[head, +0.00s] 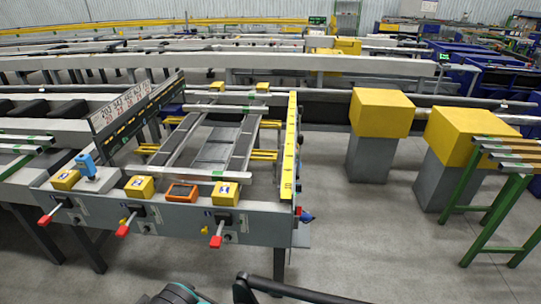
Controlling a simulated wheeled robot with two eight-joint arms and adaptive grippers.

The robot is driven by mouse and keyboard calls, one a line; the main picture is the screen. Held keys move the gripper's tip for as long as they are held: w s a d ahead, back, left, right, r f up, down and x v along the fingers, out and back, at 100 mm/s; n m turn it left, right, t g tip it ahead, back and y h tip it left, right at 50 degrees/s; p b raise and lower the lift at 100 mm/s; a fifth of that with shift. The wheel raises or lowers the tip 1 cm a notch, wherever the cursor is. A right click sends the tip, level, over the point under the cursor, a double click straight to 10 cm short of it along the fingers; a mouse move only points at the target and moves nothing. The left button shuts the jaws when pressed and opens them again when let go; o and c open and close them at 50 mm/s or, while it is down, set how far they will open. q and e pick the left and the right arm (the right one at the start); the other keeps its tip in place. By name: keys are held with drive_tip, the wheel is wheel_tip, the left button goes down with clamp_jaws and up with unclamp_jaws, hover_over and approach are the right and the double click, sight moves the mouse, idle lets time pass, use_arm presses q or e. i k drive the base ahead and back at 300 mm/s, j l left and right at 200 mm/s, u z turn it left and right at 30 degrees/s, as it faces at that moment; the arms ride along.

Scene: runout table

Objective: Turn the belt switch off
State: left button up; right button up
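The runout table's grey front panel (180,216) carries three levers with red handles: a left one (46,219), a middle one (124,229) and a right one (216,240). All three handles point down and toward me, a little to the left. I cannot tell from their labels, too small to read, which is the belt switch. Dark and teal parts of my own body show at the bottom edge, apart from the panel. I can make out no gripper fingers of either arm.
On the panel top stand yellow boxes (139,188), an orange-framed device (182,191) and a blue device (87,165). Yellow blocks on grey pedestals (381,112) and a green-legged rack (490,215) stand at right. The floor (370,235) between is clear.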

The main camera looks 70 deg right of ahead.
sight(298, 211)
drive_tip(key=z, duration=1.85)
drive_tip(key=l, duration=0.75)
drive_tip(key=i+l, duration=0.1)
drive_tip(key=l, duration=0.6)
drive_tip(key=i+l+z, duration=0.1)
drive_tip(key=l, duration=0.25)
drive_tip(key=l+z, duration=0.1)
drive_tip(key=l, duration=0.25)
drive_tip(key=i+l+z, duration=0.1)
drive_tip(key=l, duration=0.25)
drive_tip(key=i+l+z, duration=0.1)
drive_tip(key=i+l, duration=0.1)
drive_tip(key=l, duration=0.1)
